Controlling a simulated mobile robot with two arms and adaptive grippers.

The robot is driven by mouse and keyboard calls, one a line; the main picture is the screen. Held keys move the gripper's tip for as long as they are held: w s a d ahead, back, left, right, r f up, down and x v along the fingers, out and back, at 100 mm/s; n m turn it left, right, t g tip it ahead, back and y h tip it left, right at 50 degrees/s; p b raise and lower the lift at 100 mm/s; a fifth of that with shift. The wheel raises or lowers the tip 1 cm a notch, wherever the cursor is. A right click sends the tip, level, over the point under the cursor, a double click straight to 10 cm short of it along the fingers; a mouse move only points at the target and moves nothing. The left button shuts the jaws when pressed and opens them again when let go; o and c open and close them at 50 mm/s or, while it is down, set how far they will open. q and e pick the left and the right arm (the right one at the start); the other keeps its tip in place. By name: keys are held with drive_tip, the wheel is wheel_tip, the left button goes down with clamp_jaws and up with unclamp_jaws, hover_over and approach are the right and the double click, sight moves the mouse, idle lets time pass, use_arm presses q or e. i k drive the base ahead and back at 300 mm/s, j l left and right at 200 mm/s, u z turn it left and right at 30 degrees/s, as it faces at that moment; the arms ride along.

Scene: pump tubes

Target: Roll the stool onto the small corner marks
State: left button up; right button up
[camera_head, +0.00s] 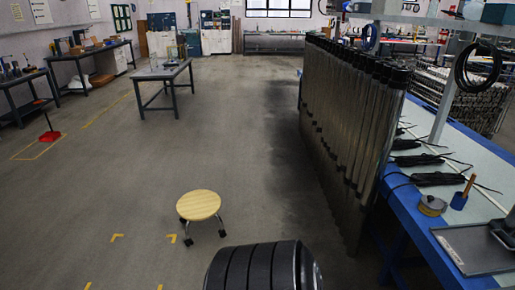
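The stool (199,205) has a round light wooden seat and short metal legs on dark casters. It stands upright on the grey floor in the lower middle of the head view. The small yellow corner marks lie on the floor to its lower left: far left (117,237), far right (171,238), near left (88,285) and near right (160,287). The near ones are partly cut by the lower edge. The stool stands beyond and to the right of the marked square, with one caster close to the far right mark. Neither gripper shows.
A rack of long dark tubes (350,120) and a blue bench (415,212) stand on the right. A dark table (165,72) stands farther back. A red dustpan (50,136) is at the left. The floor left of the stool is clear.

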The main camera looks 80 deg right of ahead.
sight(197, 205)
drive_tip(key=z, duration=2.2)
drive_tip(key=i+u, duration=0.15)
drive_tip(key=u, duration=0.15)
drive_tip(key=i+l+u, duration=0.1)
drive_tip(key=u, duration=0.25)
drive_tip(key=i+l+u, duration=0.1)
drive_tip(key=i+l, duration=0.15)
drive_tip(key=i+l+u, duration=0.1)
drive_tip(key=l, duration=0.3)
drive_tip(key=i+l+u, duration=0.1)
drive_tip(key=i+l, duration=0.2)
drive_tip(key=i+l+u, duration=0.1)
drive_tip(key=l, duration=0.3)
drive_tip(key=i+l+u, duration=0.15)
drive_tip(key=i+l, duration=0.15)
drive_tip(key=l, duration=0.05)
